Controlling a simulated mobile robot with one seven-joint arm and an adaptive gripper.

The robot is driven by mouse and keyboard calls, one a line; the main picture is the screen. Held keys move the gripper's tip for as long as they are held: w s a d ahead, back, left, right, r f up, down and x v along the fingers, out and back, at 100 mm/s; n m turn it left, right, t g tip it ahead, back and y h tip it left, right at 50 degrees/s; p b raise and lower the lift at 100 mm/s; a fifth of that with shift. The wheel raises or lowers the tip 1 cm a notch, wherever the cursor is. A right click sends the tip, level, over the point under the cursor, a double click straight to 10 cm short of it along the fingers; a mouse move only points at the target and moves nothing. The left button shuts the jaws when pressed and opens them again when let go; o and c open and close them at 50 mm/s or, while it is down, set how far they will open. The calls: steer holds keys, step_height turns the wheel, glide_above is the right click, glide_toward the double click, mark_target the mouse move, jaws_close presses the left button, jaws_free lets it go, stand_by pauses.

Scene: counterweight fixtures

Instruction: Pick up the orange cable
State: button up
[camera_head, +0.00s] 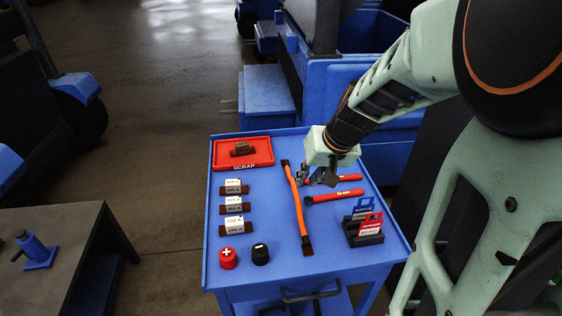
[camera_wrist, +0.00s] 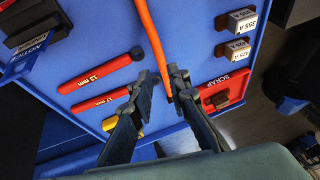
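The orange cable (camera_head: 296,203) lies lengthwise on the blue cart top, with dark ends. In the wrist view the cable (camera_wrist: 152,38) runs from the top edge down to between my fingers. My gripper (camera_head: 318,178) is over the cart, close to the cable's upper part and just right of it in the head view. In the wrist view my gripper (camera_wrist: 160,76) is open, with one finger on each side of the cable. I cannot tell whether either finger touches it. The lower end of the cable is partly hidden by the right finger.
Two red-handled wrenches (camera_head: 335,195) lie right of the cable. A red SCRAP tray (camera_head: 222,163) holds a brown fuse. Several labelled fuses (camera_head: 233,207), a red cap (camera_head: 228,258) and a black cap (camera_head: 261,254) are left. A tag holder (camera_head: 366,239) stands right on the blue cart (camera_head: 270,290).

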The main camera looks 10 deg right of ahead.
mark_target(296, 192)
steer(key=x, duration=0.4)
steer(key=shift+s+a+f, duration=0.1)
steer(key=shift+a+f, duration=0.05)
steer(key=shift+f, duration=0.2)
steer(key=shift+w+b+x, duration=0.15)
steer(key=shift+b+x, duration=0.05)
steer(key=shift+x, duration=1.3)
steer(key=shift+w+b+x, duration=0.15)
steer(key=shift+b+x, duration=0.05)
steer(key=shift+x, duration=1.35)
steer(key=shift+r, duration=0.1)
jaws_close()
